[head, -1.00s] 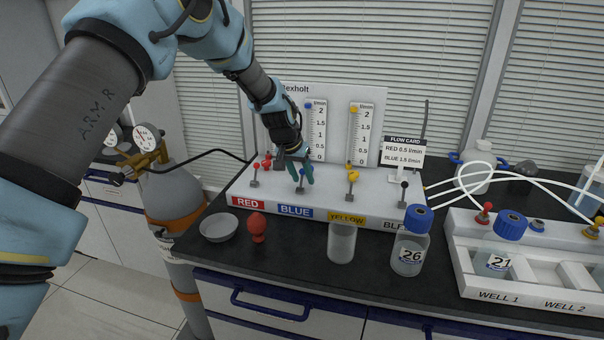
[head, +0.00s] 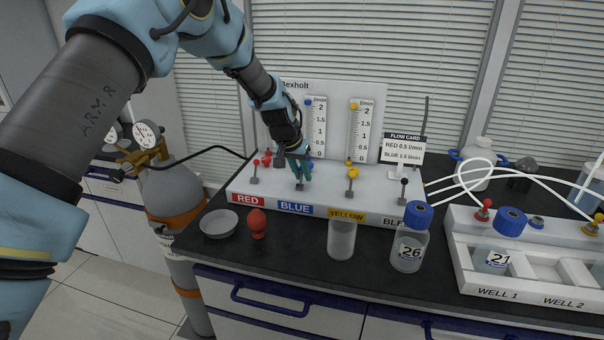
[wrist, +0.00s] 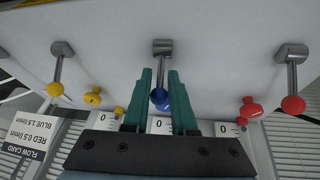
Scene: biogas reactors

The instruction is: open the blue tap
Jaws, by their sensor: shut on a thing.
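The blue tap (wrist: 161,48) is a small metal lever with a round blue knob (wrist: 160,98), on the white panel behind the BLUE label (head: 295,207). My gripper (wrist: 160,75) has its green fingers on either side of the blue knob and is shut on the tap's lever end. In the head view my gripper (head: 299,170) is at the blue tap, and its fingers hide the knob. The tap's metal base (head: 300,187) shows below the fingers. The flow card (head: 402,149) reads RED 0.5 and BLUE 1.5 l/min.
The red tap (head: 255,170) stands left of my gripper, the yellow tap (head: 352,177) right, and the black tap (head: 403,190) farther right. Flow tubes (head: 316,127) rise behind. A dish (head: 219,224), red bulb (head: 257,223), beaker (head: 341,240) and bottle 26 (head: 409,240) stand in front.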

